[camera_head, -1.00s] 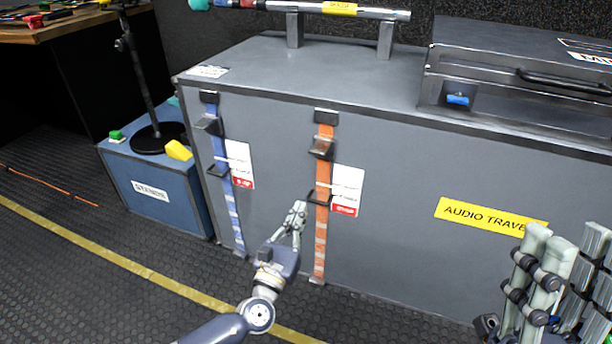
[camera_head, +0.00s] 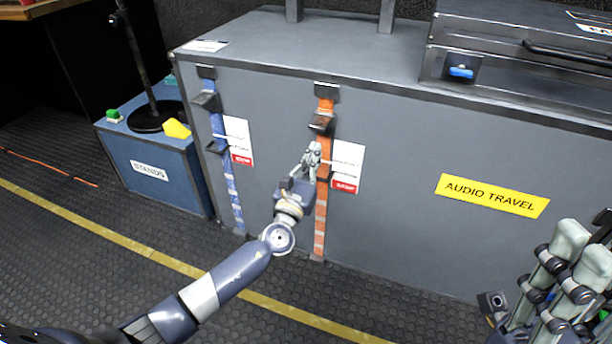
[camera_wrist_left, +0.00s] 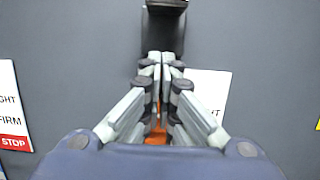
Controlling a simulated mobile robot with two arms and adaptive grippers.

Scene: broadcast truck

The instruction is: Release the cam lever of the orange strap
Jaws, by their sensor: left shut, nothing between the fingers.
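The orange strap (camera_head: 321,222) runs down the front of the grey case. Its dark metal cam lever (camera_head: 322,123) sticks out near the top, below a black anchor. My left gripper (camera_head: 314,147) is shut and empty, just below the lever and in front of the strap. In the left wrist view, the closed fingertips (camera_wrist_left: 163,58) point at the dark lever (camera_wrist_left: 164,30) and overlap its lower part. I cannot tell whether they touch it. The fingers hide most of the strap there. My right gripper (camera_head: 572,272) is at the lower right, partly cut off.
A similar blue strap (camera_head: 229,185) with its own lever hangs to the left on the case (camera_head: 400,170). A white and red tag (camera_head: 347,165) is right of the orange strap. A blue "STANDS" box (camera_head: 150,180) stands at left.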

